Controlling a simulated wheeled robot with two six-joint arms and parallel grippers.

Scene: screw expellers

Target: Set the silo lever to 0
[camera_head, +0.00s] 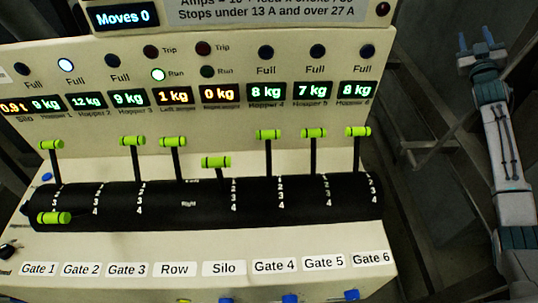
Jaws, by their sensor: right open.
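The silo lever (216,161) has a lime-green handle on a short dark stem. It stands above the Silo label (224,268) in the middle of the panel. Its handle sits lower than the upright ones on either side, so it leans further toward me. The scale beside its slot (233,196) shows numbers down to 4; its exact setting I cannot tell. My right gripper (477,42) is open and empty at the upper right, well apart from the levers, its blue fingers pointing up. My left gripper is not in view.
The row lever (172,142) and gate 4 lever (269,134) flank the silo lever. Several other levers line the black drum (290,215); one handle at the left (53,218) is low. The display (124,17) reads Moves 0. Space right of the panel shows railings.

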